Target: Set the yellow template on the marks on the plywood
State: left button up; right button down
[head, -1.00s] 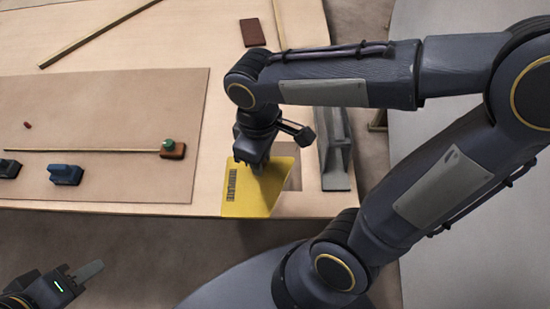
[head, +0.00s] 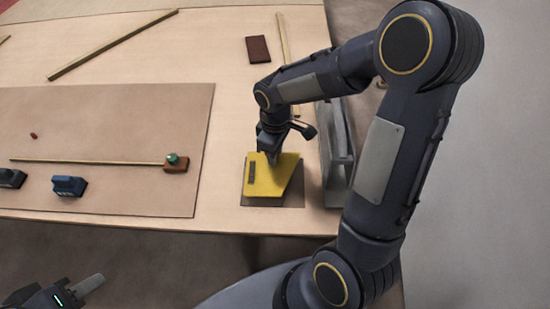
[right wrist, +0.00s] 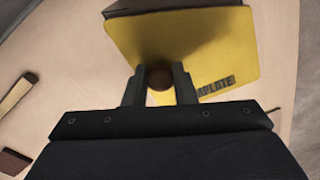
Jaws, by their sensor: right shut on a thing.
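The yellow template (head: 268,183) has dark lettering and a round knob (right wrist: 159,78), which shows between my right fingers in the right wrist view. My right gripper (head: 270,156) is shut on the template from above. The template is over a darker brown square patch (head: 294,198) near the table's front edge, covering much of it. I cannot tell whether it touches the surface. Fine marks cannot be made out. A large brown sheet (head: 110,110) lies to the left. My left gripper (head: 88,286) is at the bottom left, away from the template; its jaw opening is unclear.
A grey metal tool (head: 337,150) stands close to the right of the template. A thin rod (head: 90,161) with an orange-brown block (head: 176,164) and a blue block (head: 69,186) lie on the brown sheet. A dark red block (head: 258,49) and wooden strips (head: 112,45) lie farther back.

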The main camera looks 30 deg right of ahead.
jog(key=shift+f, duration=1.45)
jog(key=shift+f+b, duration=0.2)
jog(key=shift+b, duration=0.1)
jog(key=c, duration=1.2)
grip_release()
jog(key=shift+r, duration=0.1)
